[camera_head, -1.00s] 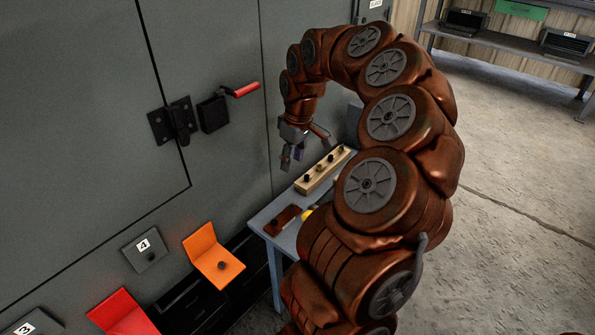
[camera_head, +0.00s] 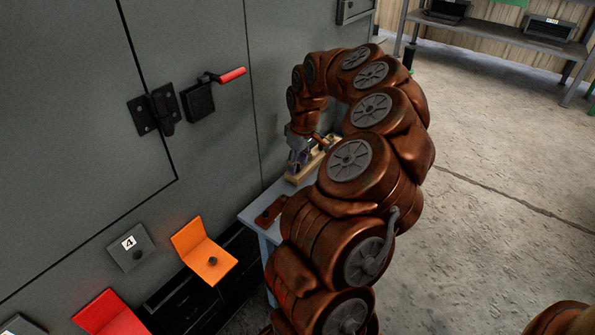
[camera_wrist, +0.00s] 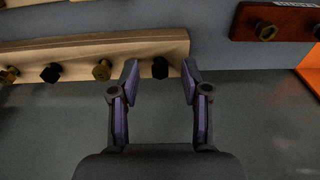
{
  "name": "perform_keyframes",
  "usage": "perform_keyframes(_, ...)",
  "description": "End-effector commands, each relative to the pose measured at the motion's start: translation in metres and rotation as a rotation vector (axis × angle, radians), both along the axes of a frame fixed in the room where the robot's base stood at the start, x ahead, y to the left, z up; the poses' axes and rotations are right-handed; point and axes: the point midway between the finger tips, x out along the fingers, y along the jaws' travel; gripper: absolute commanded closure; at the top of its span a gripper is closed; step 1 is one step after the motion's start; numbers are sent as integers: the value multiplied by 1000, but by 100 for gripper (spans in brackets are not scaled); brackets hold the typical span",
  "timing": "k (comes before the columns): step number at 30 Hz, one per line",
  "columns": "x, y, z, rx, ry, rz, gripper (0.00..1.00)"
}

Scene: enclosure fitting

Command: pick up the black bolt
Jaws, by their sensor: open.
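A black bolt (camera_wrist: 160,67) stands in the pale wooden block (camera_wrist: 120,47), near the block's right end in the wrist view. My gripper (camera_wrist: 160,80) is open, with one finger on each side of this bolt's place in the picture. I cannot tell whether the fingertips are level with it. A second black bolt (camera_wrist: 51,73) is further left in the same block, with a brass-coloured bolt (camera_wrist: 102,70) between the two black ones. In the head view my gripper (camera_head: 298,163) is at the wooden block (camera_head: 323,157), and the bolts are mostly hidden.
A dark red-brown block (camera_wrist: 285,22) with a brass-coloured bolt (camera_wrist: 265,31) lies to the right in the wrist view. The blue-grey table (camera_head: 252,212) stands against a grey cabinet wall (camera_head: 80,100). An orange bracket (camera_head: 205,252) is at left of the table.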

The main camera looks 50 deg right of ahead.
Motion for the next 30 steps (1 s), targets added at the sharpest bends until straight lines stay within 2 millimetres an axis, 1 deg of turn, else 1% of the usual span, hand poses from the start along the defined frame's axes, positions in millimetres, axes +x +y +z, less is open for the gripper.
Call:
perform_keyframes(2, 1, 1, -4, 1, 0, 0, 53)
perform_keyframes(8, 1, 0, -3, 0, 1, 1, 54)
perform_keyframes(21, 0, 0, -3, 0, 1, 1, 100)
perform_keyframes(30, 0, 0, -2, 0, 1, 0, 100)
